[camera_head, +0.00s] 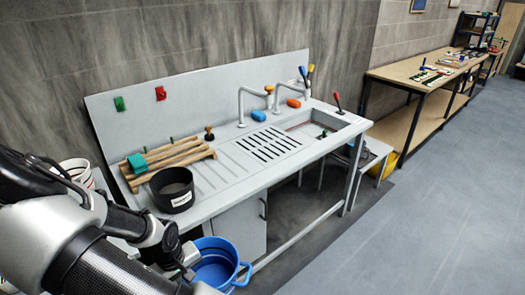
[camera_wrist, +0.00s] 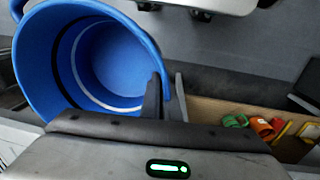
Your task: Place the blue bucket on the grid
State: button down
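The blue bucket (camera_head: 222,262) is in front of the sink unit, below the level of its top, in the head view. In the wrist view the bucket (camera_wrist: 40,62) fills the upper left, its mouth towards the camera, and looks empty. My gripper (camera_wrist: 167,98) has one finger inside the bucket's wall and one outside, close together on its rim. In the head view my gripper (camera_head: 188,272) is at the bucket's left side. The grid (camera_head: 268,144), a panel of dark slots, lies bare in the sink top, left of the basin. The bucket's underside is hidden.
A black pot (camera_head: 172,190) and a wooden rack (camera_head: 168,160) with a teal block stand on the left of the sink top. Two curved taps (camera_head: 241,105) rise behind the grid. The basin (camera_head: 325,123) is at the right. Clear floor (camera_head: 400,220) lies at right.

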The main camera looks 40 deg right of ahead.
aim_at(268, 143)
jog(key=l, duration=2.8)
jog(key=i+l, duration=0.15)
jog(key=l, duration=0.15)
jog(key=i+l, duration=0.25)
jog(key=i, duration=0.25)
jog(key=i+l, duration=0.25)
jog(key=i, duration=0.25)
